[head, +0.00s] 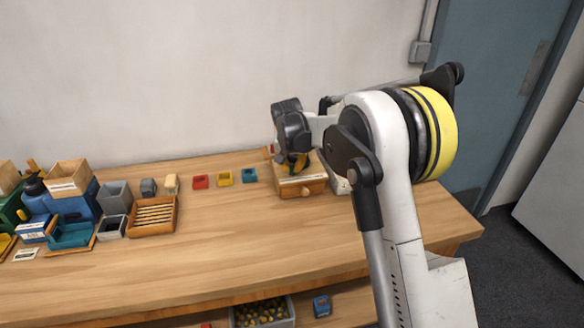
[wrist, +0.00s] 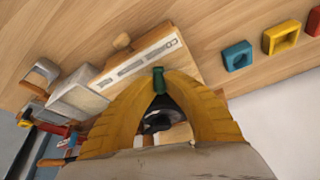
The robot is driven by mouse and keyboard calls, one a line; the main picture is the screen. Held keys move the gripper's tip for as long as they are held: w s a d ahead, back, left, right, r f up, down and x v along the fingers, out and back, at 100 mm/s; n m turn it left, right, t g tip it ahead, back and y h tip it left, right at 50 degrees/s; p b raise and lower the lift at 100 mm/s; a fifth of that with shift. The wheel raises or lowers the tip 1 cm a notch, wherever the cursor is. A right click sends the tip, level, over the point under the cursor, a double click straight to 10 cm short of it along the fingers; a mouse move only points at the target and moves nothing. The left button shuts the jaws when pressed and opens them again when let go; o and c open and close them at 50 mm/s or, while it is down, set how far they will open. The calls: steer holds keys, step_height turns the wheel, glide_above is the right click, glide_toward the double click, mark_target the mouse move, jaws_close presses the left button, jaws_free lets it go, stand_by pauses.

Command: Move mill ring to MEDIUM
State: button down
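The mill (head: 300,187) is a low wooden box with a drawer knob and a pale top, on the bench right of centre. In the wrist view its printed label strip (wrist: 140,60) shows; only the letters "CO" at its right end can be partly read. The mill ring has a small green tab (wrist: 158,78) beside the strip. My gripper (wrist: 160,84) has yellow fingers that arch together and appear shut on this tab. Dark parts of the mill show between the fingers. The rest of the ring is hidden, and I cannot tell which mark the tab faces.
Teal (head: 249,175), yellow (head: 224,178) and red (head: 200,181) square blocks stand left of the mill. A slatted wooden tray (head: 153,216) and several bins are further left. A pale box (wrist: 82,94) stands next to the mill. The front of the bench is clear.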

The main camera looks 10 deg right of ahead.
mark_target(301, 173)
steer(key=shift+d, duration=0.1)
steer(key=shift+s+d+n+y+p, duration=0.25)
steer(key=shift+d+n, duration=0.2)
steer(key=shift+n, duration=0.3)
steer(key=shift+s+d+n+y+p, duration=0.15)
steer(key=shift+d+n+y+p, duration=0.2)
steer(key=shift+n, duration=0.4)
steer(key=shift+s+d+n+y+p, duration=0.15)
steer(key=shift+d+n+y, duration=0.2)
steer(key=shift+n, duration=0.35)
steer(key=shift+w+d+n+y+p, duration=0.15)
steer(key=shift+d+n+y, duration=0.1)
steer(key=shift+d+n, duration=0.35)
steer(key=shift+s+a, duration=0.1)
steer(key=shift+a, duration=0.05)
steer(key=c, duration=1.4)
jaws_free()
steer(key=shift+r, duration=0.1)
steer(key=v, duration=1.2)
steer(key=shift+s, duration=0.1)
